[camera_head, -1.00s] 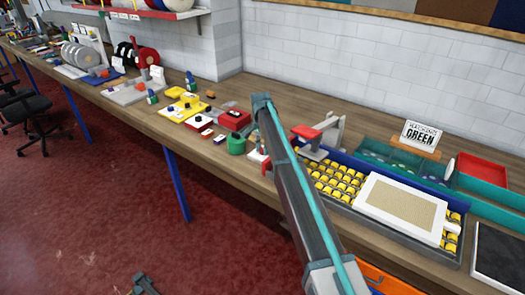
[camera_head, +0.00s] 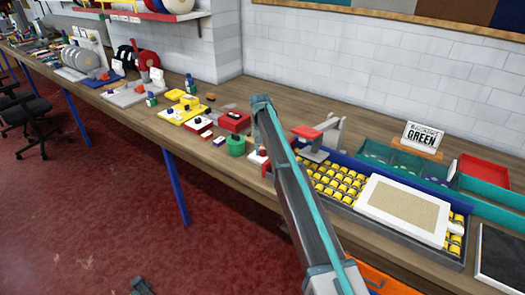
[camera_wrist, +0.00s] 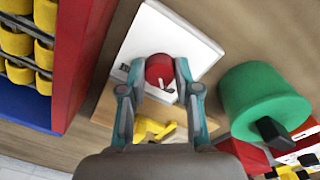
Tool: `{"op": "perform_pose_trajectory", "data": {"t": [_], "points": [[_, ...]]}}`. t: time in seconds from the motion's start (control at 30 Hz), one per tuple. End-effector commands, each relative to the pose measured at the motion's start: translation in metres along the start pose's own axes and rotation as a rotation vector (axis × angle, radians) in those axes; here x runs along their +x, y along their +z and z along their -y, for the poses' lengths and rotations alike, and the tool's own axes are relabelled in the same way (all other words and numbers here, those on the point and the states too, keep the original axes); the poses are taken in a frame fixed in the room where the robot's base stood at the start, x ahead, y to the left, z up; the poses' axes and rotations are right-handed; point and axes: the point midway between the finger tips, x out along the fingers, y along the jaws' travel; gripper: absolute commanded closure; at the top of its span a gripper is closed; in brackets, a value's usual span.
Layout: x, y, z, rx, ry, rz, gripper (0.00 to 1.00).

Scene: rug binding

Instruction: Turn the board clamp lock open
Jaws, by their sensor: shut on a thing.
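In the wrist view, a round red knob (camera_wrist: 157,66), which I take to be the board clamp lock, sits on a white plate (camera_wrist: 190,43). It has a small pale mark with a dark tip on its face. My gripper (camera_wrist: 160,84) is shut on the knob, one finger on each side. A tan block and yellow pieces (camera_wrist: 155,128) show beneath, between the fingers.
A green pot (camera_wrist: 262,100) with a dark handle stands close right of the gripper. A red-walled blue tray of yellow spools (camera_wrist: 18,45) lies close left. In the head view, a white-framed board (camera_head: 405,212) lies over the spool tray, with a red-topped stand (camera_head: 306,132) behind.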

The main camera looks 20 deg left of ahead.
Motion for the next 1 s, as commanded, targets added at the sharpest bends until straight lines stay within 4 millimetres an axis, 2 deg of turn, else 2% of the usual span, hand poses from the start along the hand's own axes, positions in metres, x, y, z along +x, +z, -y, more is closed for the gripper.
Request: {"op": "perform_pose_trajectory", "data": {"t": [0.47,0.5,0.6,1.0], "points": [[-0.0007,-0.0006,0.0001,-0.014,0.0,-0.002,1.0],[-0.0007,-0.0006,0.0001,-0.014,0.0,-0.002,0.61],[-0.0006,-0.0005,0.0001,-0.013,0.0,-0.002,0.45],[-0.0042,-0.0003,0.0001,-0.013,0.0,-0.001,0.43]]}}
